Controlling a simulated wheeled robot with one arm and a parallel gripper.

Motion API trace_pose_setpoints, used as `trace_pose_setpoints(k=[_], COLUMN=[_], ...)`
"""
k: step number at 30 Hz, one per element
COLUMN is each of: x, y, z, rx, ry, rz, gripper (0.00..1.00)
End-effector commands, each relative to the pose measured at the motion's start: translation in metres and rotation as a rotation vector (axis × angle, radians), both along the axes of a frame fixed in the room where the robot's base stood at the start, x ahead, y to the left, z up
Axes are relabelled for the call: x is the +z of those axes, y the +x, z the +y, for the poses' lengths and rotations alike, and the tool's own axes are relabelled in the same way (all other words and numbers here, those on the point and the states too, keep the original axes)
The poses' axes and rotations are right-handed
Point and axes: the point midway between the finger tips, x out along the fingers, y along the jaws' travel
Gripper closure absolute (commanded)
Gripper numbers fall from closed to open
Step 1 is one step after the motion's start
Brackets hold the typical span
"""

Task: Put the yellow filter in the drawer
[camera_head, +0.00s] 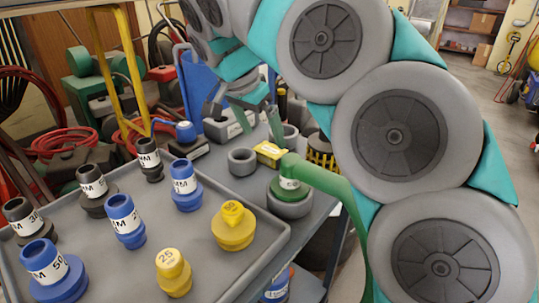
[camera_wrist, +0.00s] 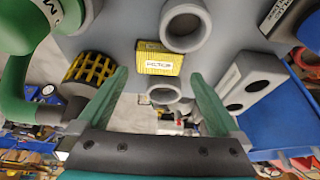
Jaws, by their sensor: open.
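The yellow filter appears to be a small yellow block with a white label (camera_head: 269,154) on the grey bench top, between grey rings. In the wrist view the block (camera_wrist: 158,58) lies ahead, roughly centred between my fingertips and apart from them. The label is too small to read surely. My gripper (camera_wrist: 160,76) is open and empty, with green fingers on both sides of the view. In the head view it is above and behind the block, partly hidden by my arm. I cannot make out a drawer in either view.
Grey rings (camera_head: 242,162) stand close beside the block. A green pipe fitting (camera_head: 290,175) and a yellow-and-black slatted cylinder (camera_wrist: 90,68) are nearby. A grey tray (camera_head: 200,275) holds several blue, black and yellow fittings. A blue bin (camera_wrist: 282,105) is at the right.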

Motion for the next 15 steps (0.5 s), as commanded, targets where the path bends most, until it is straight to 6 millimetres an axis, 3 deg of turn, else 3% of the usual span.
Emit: trace_pose_setpoints(k=[15], x=[-0.048], y=[0.016], z=[-0.014], rx=[0.003], ry=[0.001], rz=[0.000], gripper=[0.00])
